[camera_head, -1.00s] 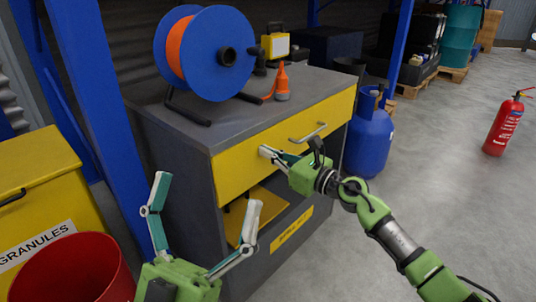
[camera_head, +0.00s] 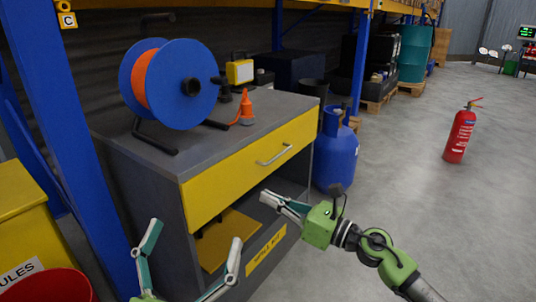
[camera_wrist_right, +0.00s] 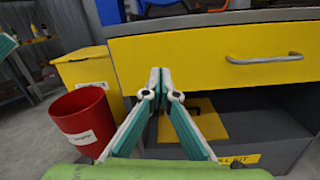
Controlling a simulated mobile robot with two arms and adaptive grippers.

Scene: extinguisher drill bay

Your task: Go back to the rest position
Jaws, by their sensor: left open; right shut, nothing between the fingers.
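My left gripper (camera_head: 192,258) is open and empty at the bottom of the head view, in front of the cabinet's left side. My right gripper (camera_head: 264,194) is shut with nothing in it. It is in front of the grey cabinet (camera_head: 150,190), below the yellow drawer (camera_head: 235,175) and its bar handle (camera_head: 275,155). In the right wrist view the closed fingertips (camera_wrist_right: 160,85) appear over the lower edge of the drawer front (camera_wrist_right: 215,58). The drawer looks closed.
A blue gas cylinder (camera_head: 336,155) stands right of the cabinet. A red bin (camera_head: 50,288) is at lower left. A fire extinguisher (camera_head: 460,132) stands on open floor at right.

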